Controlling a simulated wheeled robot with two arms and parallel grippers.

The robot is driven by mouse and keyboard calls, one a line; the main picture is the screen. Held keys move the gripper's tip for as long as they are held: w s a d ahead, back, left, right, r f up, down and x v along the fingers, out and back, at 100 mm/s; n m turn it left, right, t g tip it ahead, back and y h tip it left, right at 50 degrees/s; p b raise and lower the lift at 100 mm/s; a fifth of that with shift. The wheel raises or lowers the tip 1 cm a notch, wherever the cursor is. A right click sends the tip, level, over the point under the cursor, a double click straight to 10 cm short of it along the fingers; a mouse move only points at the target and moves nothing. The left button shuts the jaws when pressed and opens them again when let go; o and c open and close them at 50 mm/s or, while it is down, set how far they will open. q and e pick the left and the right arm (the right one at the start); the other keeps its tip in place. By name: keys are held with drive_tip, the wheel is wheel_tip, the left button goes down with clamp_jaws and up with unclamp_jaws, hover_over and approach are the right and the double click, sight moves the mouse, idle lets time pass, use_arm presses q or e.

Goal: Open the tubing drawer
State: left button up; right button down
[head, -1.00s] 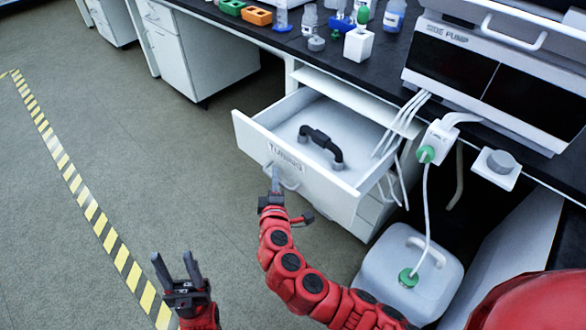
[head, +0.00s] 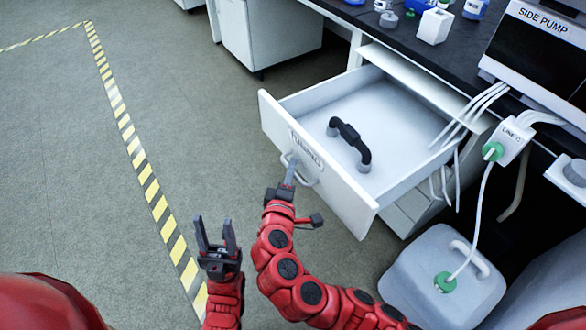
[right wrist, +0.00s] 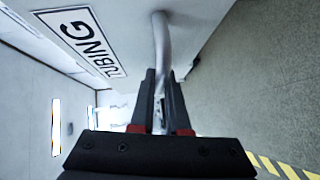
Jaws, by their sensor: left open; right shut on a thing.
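The tubing drawer (head: 322,187) is white, labelled "TUBING" on its front, and stands pulled out from under the bench in the head view. A black curved handle-like piece (head: 350,142) lies inside it. My right gripper (head: 290,172) is shut on the drawer's handle (head: 303,175), below the label. In the right wrist view the handle (right wrist: 162,45) runs in between the finger tips, beside the label. My left gripper (head: 216,236) is open and empty, over the floor left of the right arm.
White tubes (head: 474,112) hang down at the drawer's right rear from the side pump (head: 545,40). A white jug (head: 440,275) with a green cap stands on the floor right of my right arm. The floor in front of the drawer is clear, with striped tape (head: 150,190) further left.

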drive_tip(key=c, duration=0.9)
unclamp_jaws()
drive_tip(key=shift+w+a, duration=0.1)
drive_tip(key=s+p, duration=0.1)
drive_tip(key=s, duration=0.4)
drive_tip(key=s+a+r+p, duration=0.1)
drive_tip(key=s, duration=0.5)
drive_tip(key=s+r+p, duration=0.1)
drive_tip(key=s, duration=0.5)
drive_tip(key=shift+s+a+r+p, duration=0.1)
drive_tip(key=shift+a+r+p, duration=0.1)
drive_tip(key=shift+a+p, duration=0.2)
